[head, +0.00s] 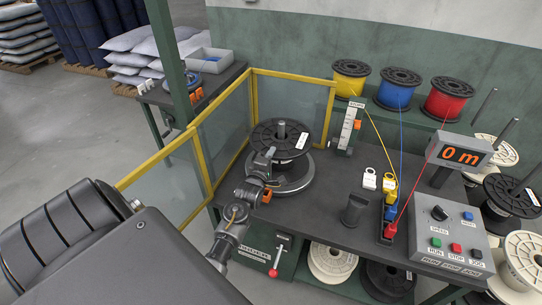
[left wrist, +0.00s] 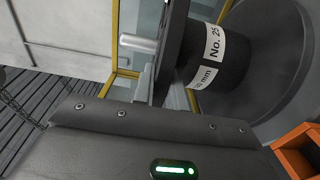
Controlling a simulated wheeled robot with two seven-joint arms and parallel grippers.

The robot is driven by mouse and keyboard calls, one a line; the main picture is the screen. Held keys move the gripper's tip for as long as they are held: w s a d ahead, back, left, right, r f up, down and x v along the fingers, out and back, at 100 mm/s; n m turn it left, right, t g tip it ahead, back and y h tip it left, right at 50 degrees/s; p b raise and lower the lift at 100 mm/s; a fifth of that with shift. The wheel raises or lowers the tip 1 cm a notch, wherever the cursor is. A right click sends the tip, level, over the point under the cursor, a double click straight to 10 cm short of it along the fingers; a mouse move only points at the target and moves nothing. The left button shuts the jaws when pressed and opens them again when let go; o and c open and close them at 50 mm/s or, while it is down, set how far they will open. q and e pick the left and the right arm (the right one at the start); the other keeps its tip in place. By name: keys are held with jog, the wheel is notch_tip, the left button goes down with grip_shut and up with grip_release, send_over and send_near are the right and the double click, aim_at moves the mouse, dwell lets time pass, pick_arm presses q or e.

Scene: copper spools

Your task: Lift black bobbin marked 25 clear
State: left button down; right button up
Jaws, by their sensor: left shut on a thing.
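The black bobbin (head: 265,134) is on the bench's winding station, with a metal spindle (head: 281,128) showing up through its centre. In the left wrist view, the bobbin's dark core (left wrist: 235,62) carries a white label reading "No. 25" and a part ending in "mm". My left gripper (head: 267,160) reaches in at the bobbin's near left side and is shut on its upper flange. The fingertips are partly hidden. A grey metal disc (head: 293,184) lies beneath the bobbin; I cannot tell whether they touch. My right gripper is out of view.
Yellow-framed clear guards (head: 222,125) stand left of and behind the station. A scale post (head: 349,128) is close to its right. Yellow, blue and red spools (head: 396,88) feed wires to the bench. A control box (head: 452,232) sits at right.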

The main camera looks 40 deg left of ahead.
pick_arm(q)
notch_tip(320, 180, up, 26)
jog(key=p, duration=1.3)
dwell(0.5)
jog(key=shift+f, duration=0.15)
